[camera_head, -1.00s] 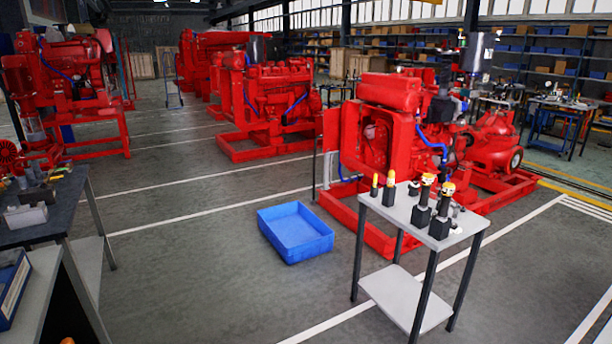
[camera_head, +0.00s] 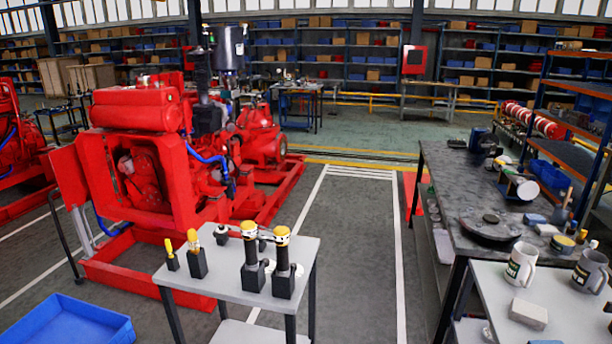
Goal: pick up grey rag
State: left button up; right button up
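A small light grey block-shaped item (camera_head: 528,313) lies on the white table (camera_head: 490,290) at the lower right. It could be a folded grey rag, but I cannot tell for sure. Other small cloth-like or block-like pieces, one blue-grey (camera_head: 535,219) and one pale (camera_head: 547,230), lie on the dark workbench (camera_head: 450,185) behind it. Neither of my grippers is in view.
Two mugs (camera_head: 520,264) stand on the white table. A small white stand (camera_head: 240,285) with yellow-topped tools is at the centre front. A blue bin (camera_head: 70,325) is on the floor at lower left. Clear floor (camera_head: 375,240) lies between stand and workbench.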

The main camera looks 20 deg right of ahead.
aim_at(534, 316)
jog(key=i+l+z, duration=0.2)
jog(key=z, duration=0.25)
jog(key=i+z, duration=0.65)
jog(key=z, duration=0.25)
jog(key=i+j+z, duration=0.1)
jog(key=i+z, duration=0.15)
jog(key=z, duration=0.2)
jog(key=i+l+u, duration=0.25)
jog(key=i, duration=0.3)
